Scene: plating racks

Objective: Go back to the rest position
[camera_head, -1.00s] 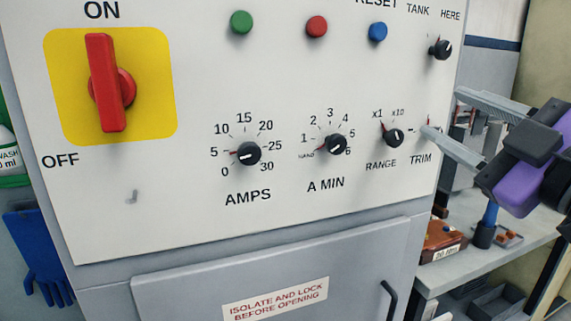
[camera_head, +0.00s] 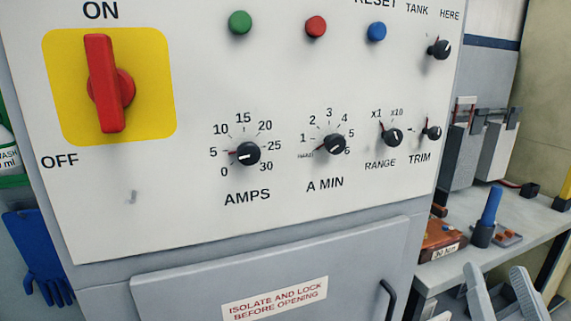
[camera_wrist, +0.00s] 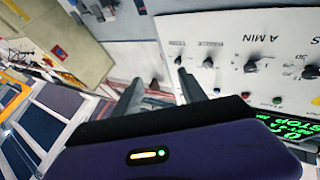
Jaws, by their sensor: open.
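My gripper (camera_head: 497,272) is at the bottom right edge of the head view, where only its two grey fingers show, spread apart. In the wrist view my gripper (camera_wrist: 160,77) is open with nothing between its fingers. It is clear of the white control panel (camera_head: 200,205), below and to the right of the TRIM knob (camera_head: 432,133). The panel's knobs also show in the wrist view, tilted, to the right of the fingers.
A grey bench (camera_head: 455,272) stands right of the cabinet, with a brown box (camera_head: 440,240) and a blue-handled tool (camera_head: 491,208) on it. A black door handle (camera_head: 388,300) sticks out at the cabinet's lower right. Blue gloves (camera_head: 38,255) hang at left.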

